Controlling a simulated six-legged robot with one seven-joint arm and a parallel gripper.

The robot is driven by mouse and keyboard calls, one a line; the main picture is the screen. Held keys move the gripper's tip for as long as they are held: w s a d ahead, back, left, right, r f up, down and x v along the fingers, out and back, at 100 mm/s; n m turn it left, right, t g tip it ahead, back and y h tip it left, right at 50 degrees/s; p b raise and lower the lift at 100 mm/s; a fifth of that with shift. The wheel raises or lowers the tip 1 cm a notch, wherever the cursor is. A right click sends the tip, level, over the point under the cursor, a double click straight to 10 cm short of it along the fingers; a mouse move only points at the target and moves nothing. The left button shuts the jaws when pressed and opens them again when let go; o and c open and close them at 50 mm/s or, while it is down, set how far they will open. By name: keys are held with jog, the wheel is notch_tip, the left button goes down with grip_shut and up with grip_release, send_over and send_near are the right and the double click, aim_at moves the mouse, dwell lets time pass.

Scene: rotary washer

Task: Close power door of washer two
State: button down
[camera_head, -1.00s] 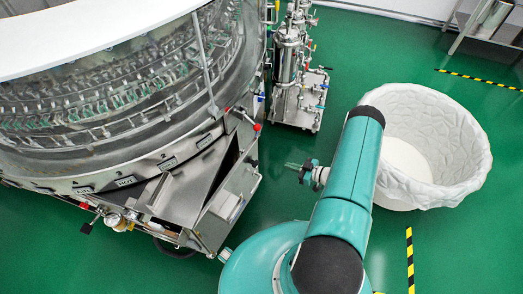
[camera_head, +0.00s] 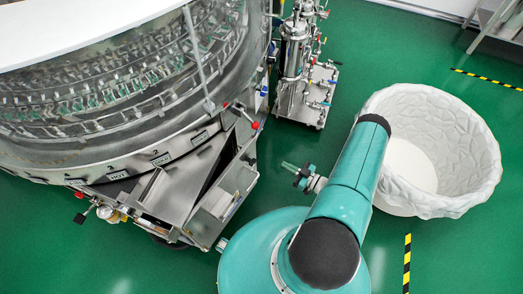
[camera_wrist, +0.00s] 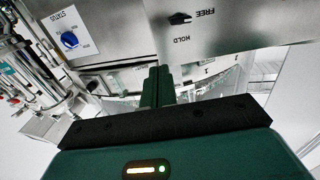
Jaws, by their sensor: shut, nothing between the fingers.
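The rotary washer (camera_head: 110,110) fills the left of the head view, a round steel and clear drum. At its lower front right, a steel cabinet (camera_head: 180,185) has an angled panel (camera_head: 225,190) beside a dark gap. I cannot tell whether this panel is the power door, and no label reading washer two is legible. My gripper (camera_head: 297,171) is to the right of the cabinet, apart from it, pointing left. In the wrist view its dark green fingers (camera_wrist: 158,85) are together and empty. Beyond them is a steel panel (camera_wrist: 235,25) with a black FREE/HOLD knob (camera_wrist: 180,18).
The wrist view also shows a blue STATUS knob (camera_wrist: 69,40). A steel filter stand (camera_head: 305,85) with valves is behind my arm in the head view. A large white bin (camera_head: 470,165) stands close on the right. Green floor (camera_head: 400,50) is clear towards the back.

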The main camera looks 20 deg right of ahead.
aim_at(254, 149)
jog(key=x, duration=1.3)
jog(key=shift+w+a+r, duration=0.1)
jog(key=shift+w+a, duration=0.15)
jog(key=shift+a, duration=0.05)
